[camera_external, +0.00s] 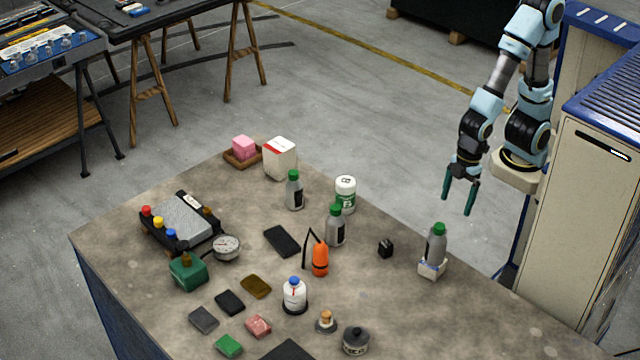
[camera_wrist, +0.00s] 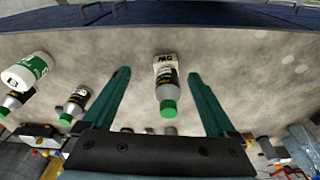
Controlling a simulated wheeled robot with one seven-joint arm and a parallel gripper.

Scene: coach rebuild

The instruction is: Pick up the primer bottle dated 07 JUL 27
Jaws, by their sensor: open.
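Three grey bottles with green caps and dark labels stand on the table: one at the back (camera_external: 294,193), one in the middle (camera_external: 336,230), and one at the right (camera_external: 436,247). My gripper (camera_external: 458,203) is open and empty, above and beyond the table's right edge, apart from the right bottle.
A white jar marked B (camera_external: 345,192) stands close behind the middle bottle. A small black block (camera_external: 386,248) lies left of the right bottle. An orange bottle (camera_external: 320,258), a gauge (camera_external: 226,247) and several small blocks occupy the left and front. The table's right front corner is clear.

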